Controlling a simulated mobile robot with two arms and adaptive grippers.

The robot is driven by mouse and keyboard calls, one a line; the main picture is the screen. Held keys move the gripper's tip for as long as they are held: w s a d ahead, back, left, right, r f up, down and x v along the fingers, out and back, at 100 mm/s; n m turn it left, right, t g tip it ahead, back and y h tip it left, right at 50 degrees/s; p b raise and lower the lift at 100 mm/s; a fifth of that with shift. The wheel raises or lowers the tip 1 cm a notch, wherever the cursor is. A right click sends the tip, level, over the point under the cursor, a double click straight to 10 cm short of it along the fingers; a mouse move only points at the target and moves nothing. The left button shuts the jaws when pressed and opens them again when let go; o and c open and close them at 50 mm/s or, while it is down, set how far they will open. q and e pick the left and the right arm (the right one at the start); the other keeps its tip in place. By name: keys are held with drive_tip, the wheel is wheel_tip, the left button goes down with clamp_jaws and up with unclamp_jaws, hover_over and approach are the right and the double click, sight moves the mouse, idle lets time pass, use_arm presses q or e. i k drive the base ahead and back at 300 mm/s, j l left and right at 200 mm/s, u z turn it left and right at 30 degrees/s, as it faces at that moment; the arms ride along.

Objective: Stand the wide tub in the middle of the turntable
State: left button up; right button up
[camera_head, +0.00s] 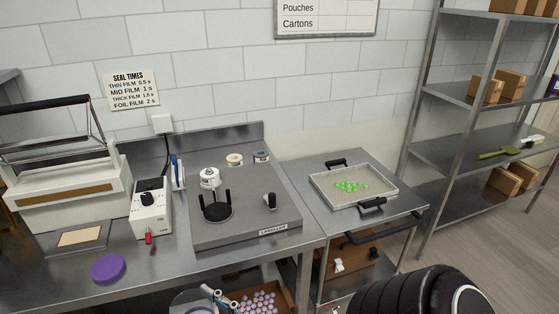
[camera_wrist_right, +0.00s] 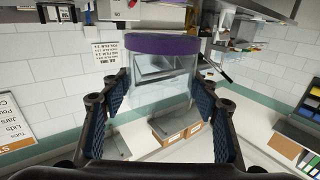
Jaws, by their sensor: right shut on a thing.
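The clear wide tub (camera_wrist_right: 160,85) with a purple band or lid (camera_wrist_right: 160,44) at its upper end fills the middle of the right wrist view. My right gripper (camera_wrist_right: 163,98) is shut on it, with blue-padded fingers on either side. The turntable (camera_head: 217,211) is a black disc with upright black prongs on the grey labeller (camera_head: 245,222) in the head view. No tub stands on it. The right gripper and the held tub do not show in the head view. My left gripper is in neither view.
A flat purple disc (camera_head: 108,269) lies on the bench at left, near the sealer (camera_head: 151,212). Label rolls (camera_head: 235,160) and a small knob (camera_head: 270,201) are near the turntable. A tray of green gummies (camera_head: 352,186) stands right, before the shelves (camera_head: 478,100).

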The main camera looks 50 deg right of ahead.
sight(218, 211)
drive_tip(key=i+j+z, duration=0.1)
drive_tip(key=i+z, duration=0.3)
drive_tip(key=i+j+z, duration=0.15)
drive_tip(key=z, duration=0.3)
drive_tip(key=i+j+z, duration=0.4)
